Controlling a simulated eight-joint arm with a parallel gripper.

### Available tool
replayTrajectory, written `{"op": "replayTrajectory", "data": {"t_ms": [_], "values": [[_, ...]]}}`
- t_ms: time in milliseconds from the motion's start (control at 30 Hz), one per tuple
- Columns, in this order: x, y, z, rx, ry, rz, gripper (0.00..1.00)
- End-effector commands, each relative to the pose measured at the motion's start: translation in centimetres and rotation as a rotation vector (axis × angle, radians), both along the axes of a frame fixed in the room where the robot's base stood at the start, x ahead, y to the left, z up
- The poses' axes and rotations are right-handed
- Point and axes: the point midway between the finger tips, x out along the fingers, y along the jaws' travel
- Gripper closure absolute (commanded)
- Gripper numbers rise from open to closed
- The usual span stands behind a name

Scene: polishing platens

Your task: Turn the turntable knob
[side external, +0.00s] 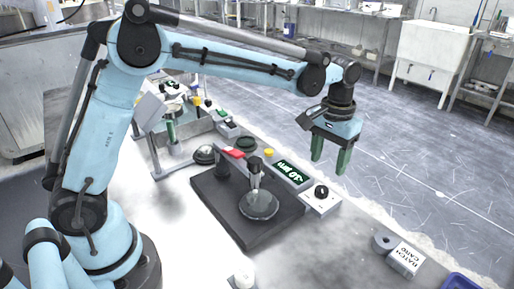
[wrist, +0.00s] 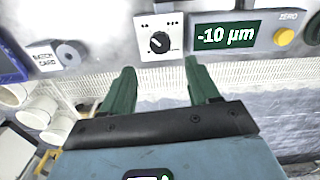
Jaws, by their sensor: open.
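The turntable knob (wrist: 159,42) is a round black knob with a white pointer mark, set on a white control box (wrist: 176,22). In the side view the knob (side external: 321,191) stands on top of its box, at the right end of the display. My gripper (wrist: 162,75) has two green fingers, spread apart and empty. In the wrist view the knob lies ahead of the gap between the fingertips. In the side view my gripper (side external: 328,169) hangs pointing down, above and just beyond the knob, apart from it.
A display (wrist: 226,35) reading -10 µm and a yellow button (wrist: 285,37) sit beside the knob box. A dark platen base (side external: 213,205) carries a round disc with an upright fixture. A batch card block (side external: 405,259) and a blue tray (side external: 462,282) lie right.

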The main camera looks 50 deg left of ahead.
Motion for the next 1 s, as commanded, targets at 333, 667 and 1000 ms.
{"op": "replayTrajectory", "data": {"t_ms": [333,667,1000], "values": [[-0.2,0.1,3.2,0.000,0.000,0.616,0.40],[-0.2,0.1,1.9,0.000,0.000,0.701,0.40],[-0.2,0.1,-4.2,0.000,0.000,0.699,0.40]]}}
